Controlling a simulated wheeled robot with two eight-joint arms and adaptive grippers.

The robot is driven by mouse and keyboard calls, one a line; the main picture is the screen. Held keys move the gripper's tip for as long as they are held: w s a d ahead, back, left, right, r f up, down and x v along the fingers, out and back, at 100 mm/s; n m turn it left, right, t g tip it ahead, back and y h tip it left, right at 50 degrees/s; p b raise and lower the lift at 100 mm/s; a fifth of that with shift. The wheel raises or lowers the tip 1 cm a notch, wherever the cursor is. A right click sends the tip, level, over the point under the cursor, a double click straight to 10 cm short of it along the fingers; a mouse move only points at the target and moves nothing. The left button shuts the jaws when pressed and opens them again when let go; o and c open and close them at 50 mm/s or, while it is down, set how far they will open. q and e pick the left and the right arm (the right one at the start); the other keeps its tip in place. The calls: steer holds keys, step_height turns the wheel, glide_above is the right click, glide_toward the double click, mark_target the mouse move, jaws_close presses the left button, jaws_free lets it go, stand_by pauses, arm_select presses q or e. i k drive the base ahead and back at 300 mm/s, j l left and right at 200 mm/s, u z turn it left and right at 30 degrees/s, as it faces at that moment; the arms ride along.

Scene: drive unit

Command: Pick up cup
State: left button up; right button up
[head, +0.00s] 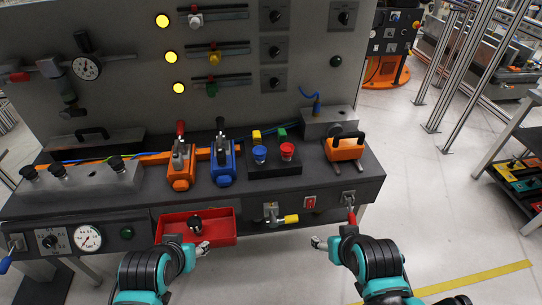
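No object is clearly a cup. A small blue cup-like piece (260,155) and a small red cup-like piece (288,151) stand upright on a black block (275,171) on the workbench. A small dark object (195,225) sits in the red tray (222,239) at the bench front. My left gripper (204,247) is at the near edge of the red tray, apart from the cup-like pieces. My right gripper (317,242) is in front of the bench, to the right of the tray. Neither gripper visibly holds anything, and their finger gaps are too small to judge.
Orange (180,168) and blue (222,165) levered units stand left of the black block, and an orange-handled piece (345,149) stands right of it. The floor (440,220) to the right is clear.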

mark_target(260, 151)
steer(key=i+l+u, duration=0.2)
steer(key=i+u, duration=0.15)
steer(key=i, duration=0.2)
steer(key=i+l+u, duration=0.35)
steer(key=i, duration=0.15)
